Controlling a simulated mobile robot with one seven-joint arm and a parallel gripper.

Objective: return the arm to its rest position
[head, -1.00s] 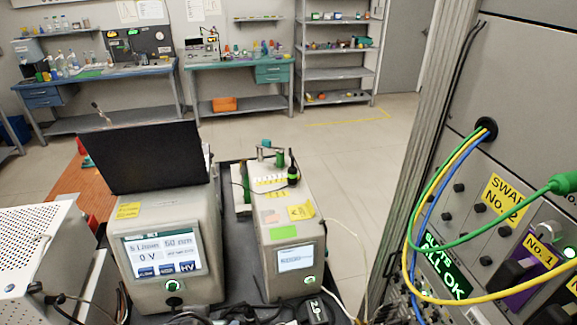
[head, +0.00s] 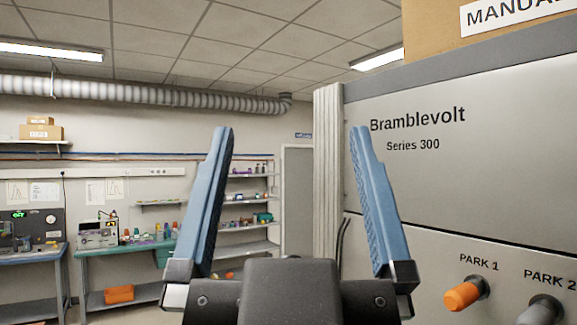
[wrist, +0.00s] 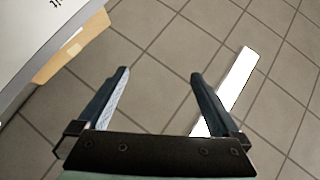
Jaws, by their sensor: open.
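My gripper (head: 281,150) stands upright in the middle of the head view, its two blue fingers wide apart with nothing between them. In the wrist view my gripper (wrist: 158,85) is also open and empty, with the ceiling tiles (wrist: 160,45) behind it. The rest of my arm is mostly out of view below the picture.
A grey Bramblevolt cabinet (head: 520,110) stands close on the right, with an orange PARK 1 plug (head: 462,296) on its front. A cardboard box (head: 432,45) sits on top of it. Benches (head: 150,255) and shelves (head: 250,207) stand far off along the back wall.

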